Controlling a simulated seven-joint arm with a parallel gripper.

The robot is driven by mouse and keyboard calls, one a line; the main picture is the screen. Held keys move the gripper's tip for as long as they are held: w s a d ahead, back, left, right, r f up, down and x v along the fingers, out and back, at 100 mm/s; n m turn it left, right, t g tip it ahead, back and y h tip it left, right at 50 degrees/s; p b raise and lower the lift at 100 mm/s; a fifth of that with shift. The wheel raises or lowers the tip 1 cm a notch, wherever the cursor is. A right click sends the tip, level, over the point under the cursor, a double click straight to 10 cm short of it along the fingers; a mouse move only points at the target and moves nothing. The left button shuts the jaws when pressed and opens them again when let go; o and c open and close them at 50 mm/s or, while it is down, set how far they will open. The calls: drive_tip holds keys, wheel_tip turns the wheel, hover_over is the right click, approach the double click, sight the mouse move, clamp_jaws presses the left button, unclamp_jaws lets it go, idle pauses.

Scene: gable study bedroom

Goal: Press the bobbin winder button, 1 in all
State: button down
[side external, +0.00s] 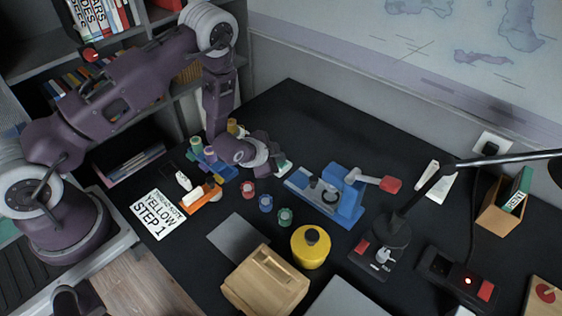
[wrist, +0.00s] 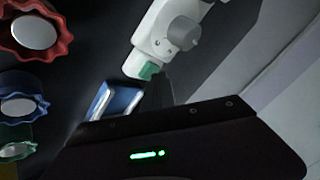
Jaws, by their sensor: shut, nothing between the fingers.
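The bobbin winder (wrist: 172,28) is a small white body with a grey knob and a green button (wrist: 148,70) at its lower end in the wrist view. In the side view only a bit of the winder (side external: 283,166) shows, white and green, mostly hidden behind my gripper (side external: 272,158). My gripper is shut and empty, pointing down at the desk beside the winder. In the wrist view its dark fingertips (wrist: 159,86) are right beside the green button. I cannot tell whether they touch it.
A blue press with a red handle (side external: 345,195) stands close on the right. Small coloured spools (side external: 265,203) stand in front, and a blue rack of spools (side external: 212,165) is on the left. The desk behind is clear.

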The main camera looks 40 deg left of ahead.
sight(279, 165)
drive_tip(key=shift+r, duration=0.8)
drive_tip(key=shift+r, duration=2.5)
